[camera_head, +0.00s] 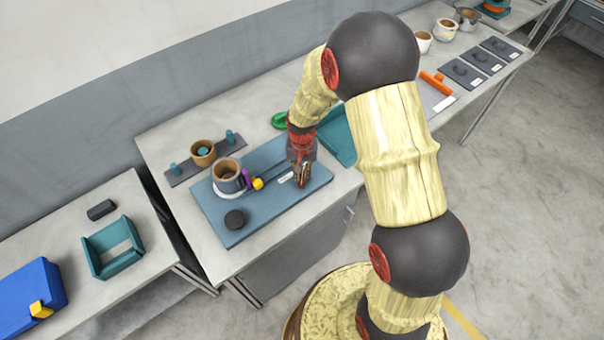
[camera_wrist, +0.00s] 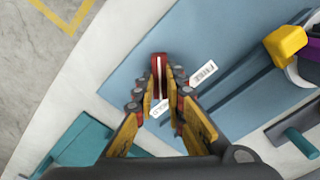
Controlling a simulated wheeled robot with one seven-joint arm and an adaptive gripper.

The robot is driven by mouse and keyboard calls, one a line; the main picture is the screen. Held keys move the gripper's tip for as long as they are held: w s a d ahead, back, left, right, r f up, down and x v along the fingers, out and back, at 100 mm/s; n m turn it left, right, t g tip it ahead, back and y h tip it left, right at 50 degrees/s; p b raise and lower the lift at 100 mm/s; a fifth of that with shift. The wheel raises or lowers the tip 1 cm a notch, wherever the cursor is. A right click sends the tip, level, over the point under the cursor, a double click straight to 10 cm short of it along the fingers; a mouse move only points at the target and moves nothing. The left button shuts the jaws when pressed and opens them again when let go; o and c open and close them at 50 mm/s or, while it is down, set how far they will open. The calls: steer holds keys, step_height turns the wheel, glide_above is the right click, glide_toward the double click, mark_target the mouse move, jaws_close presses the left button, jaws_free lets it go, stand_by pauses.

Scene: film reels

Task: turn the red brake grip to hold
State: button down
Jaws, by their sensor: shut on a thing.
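The red brake grip (camera_wrist: 159,66) stands on the blue board (camera_wrist: 135,66), with a white line along its top. In the wrist view the line runs roughly up and down, its lower end toward the small white HOLD label (camera_wrist: 160,108). The white FREE label (camera_wrist: 208,71) lies to the right. My gripper (camera_wrist: 160,85) has its fingers on both sides of the grip and is shut on it. In the head view my gripper (camera_head: 301,178) points down at the right part of the board (camera_head: 254,217) and mostly hides the grip.
A teal tray (camera_head: 338,137) lies close to the right of my gripper. A dark strip with pegs (camera_head: 183,175) is behind. The board's front right corner is clear.

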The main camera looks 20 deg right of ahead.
mark_target(302, 177)
steer(key=shift+w+m, duration=0.1)
steer(key=shift+m, duration=0.3)
steer(key=c, duration=2)
jaws_free()
steer(key=shift+o, duration=0.8)
step_height(302, 177, up, 12)
